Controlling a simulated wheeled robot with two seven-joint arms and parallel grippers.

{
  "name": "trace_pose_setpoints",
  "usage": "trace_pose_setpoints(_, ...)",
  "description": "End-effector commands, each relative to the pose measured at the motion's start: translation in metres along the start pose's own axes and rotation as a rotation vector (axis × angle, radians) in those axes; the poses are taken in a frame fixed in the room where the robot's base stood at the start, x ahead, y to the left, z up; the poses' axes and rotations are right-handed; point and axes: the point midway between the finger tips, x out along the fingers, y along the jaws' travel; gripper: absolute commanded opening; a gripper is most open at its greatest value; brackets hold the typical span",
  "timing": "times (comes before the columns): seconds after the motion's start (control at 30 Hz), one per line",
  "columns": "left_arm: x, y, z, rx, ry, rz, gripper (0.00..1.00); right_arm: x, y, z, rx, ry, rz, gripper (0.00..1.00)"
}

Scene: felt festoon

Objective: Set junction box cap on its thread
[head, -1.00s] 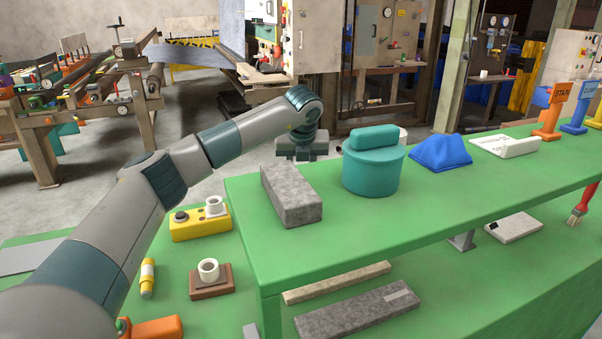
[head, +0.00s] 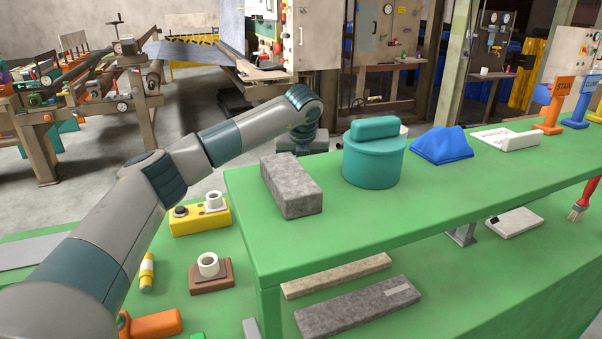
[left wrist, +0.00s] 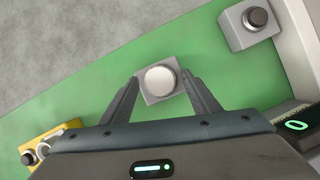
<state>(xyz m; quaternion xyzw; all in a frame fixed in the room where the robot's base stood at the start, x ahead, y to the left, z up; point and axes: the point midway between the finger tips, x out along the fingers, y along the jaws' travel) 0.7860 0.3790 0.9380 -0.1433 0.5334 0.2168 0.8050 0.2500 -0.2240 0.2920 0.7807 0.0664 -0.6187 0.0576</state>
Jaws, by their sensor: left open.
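My left gripper (left wrist: 161,77) is open, with one finger on each side of a round white cap-like piece (left wrist: 160,80) on a small grey square box. I cannot tell whether the fingers are level with it or above it; no contact is clear. In the head view my left wrist reaches behind the green shelf, which hides the fingers and this box. A yellow box (head: 186,225) with a black button and a white ring-shaped piece (head: 215,201) stands on the lower bench. A brown block (head: 212,281) bears a white open collar (head: 208,264). My right gripper is not in view.
In the left wrist view, a grey button box (left wrist: 238,28) and a dark device with a green display (left wrist: 294,126) stand at right.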

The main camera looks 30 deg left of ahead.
Motion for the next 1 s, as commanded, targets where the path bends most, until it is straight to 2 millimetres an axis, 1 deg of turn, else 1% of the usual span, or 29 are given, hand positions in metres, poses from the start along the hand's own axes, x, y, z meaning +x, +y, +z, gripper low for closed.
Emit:
trace_pose_setpoints(0.17, -0.007, -0.001, 0.001, 0.0, -0.002, -0.002, 0.56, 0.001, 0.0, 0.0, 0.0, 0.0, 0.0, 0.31)
trace_pose_setpoints(0.27, -0.017, -0.001, 0.001, 0.0, -0.001, -0.002, 0.56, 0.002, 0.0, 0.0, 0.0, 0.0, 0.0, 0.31)
trace_pose_setpoints(0.37, -0.03, 0.0, 0.001, 0.0, -0.003, -0.002, 0.56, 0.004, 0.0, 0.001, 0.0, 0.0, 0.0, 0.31)
trace_pose_setpoints(0.47, -0.047, -0.001, 0.001, -0.001, -0.003, -0.003, 0.56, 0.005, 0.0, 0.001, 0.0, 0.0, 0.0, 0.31)
trace_pose_setpoints(0.8, -0.117, -0.001, 0.001, 0.0, -0.003, -0.002, 0.56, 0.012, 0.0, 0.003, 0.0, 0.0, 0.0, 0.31)
trace_pose_setpoints(1.0, -0.151, -0.001, 0.0, 0.001, -0.002, -0.002, 0.56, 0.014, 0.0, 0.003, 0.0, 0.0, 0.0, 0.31)
